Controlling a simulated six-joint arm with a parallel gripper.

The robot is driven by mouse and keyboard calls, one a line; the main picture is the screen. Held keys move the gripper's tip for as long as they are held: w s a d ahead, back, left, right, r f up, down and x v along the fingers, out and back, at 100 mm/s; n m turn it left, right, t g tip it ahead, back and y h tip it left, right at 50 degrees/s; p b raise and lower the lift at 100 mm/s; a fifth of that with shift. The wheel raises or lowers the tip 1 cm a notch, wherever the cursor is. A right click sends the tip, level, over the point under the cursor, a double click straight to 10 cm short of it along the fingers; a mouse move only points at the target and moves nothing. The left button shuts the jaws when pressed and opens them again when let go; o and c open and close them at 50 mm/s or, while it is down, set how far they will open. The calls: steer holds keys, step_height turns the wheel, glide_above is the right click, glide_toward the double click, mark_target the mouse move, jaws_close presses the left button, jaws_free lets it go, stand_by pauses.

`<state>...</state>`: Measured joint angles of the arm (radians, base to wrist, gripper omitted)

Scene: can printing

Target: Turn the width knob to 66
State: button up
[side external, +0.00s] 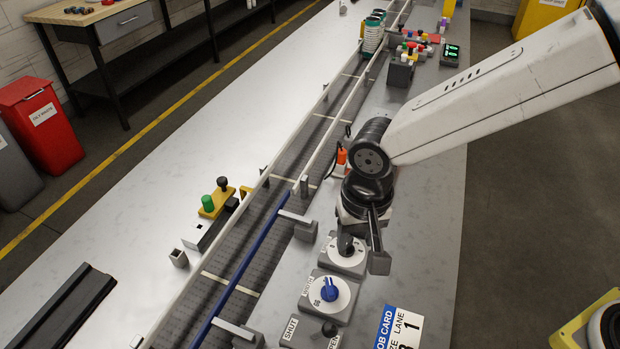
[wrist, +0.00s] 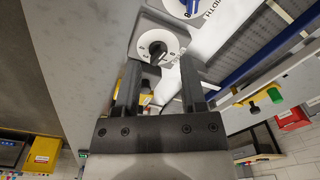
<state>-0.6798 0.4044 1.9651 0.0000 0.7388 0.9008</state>
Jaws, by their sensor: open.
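The width knob (side external: 329,290) is blue with a white dial on a grey box, beside the conveyor. Its label reads WIDTH in part. It also shows at the top edge of the wrist view (wrist: 191,6), partly cut off. Another dial with a black knob (wrist: 157,50) lies just beyond it in the side view (side external: 346,250). My gripper (wrist: 160,64) is open and empty, with its fingers spread near the black knob's dial. In the side view my gripper (side external: 362,250) stands over that dial, apart from the blue knob.
A box with a black lever (side external: 329,329), labelled SHUT and OPEN, sits nearest the camera. A job card (side external: 397,330) lies right of the width box. The conveyor (side external: 245,265) with its blue rail runs along the left.

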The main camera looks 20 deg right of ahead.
glide_above(330, 286)
steer(key=shift+f, duration=0.15)
steer(key=shift+f, duration=0.1)
steer(key=shift+f, duration=3.8)
jaws_close()
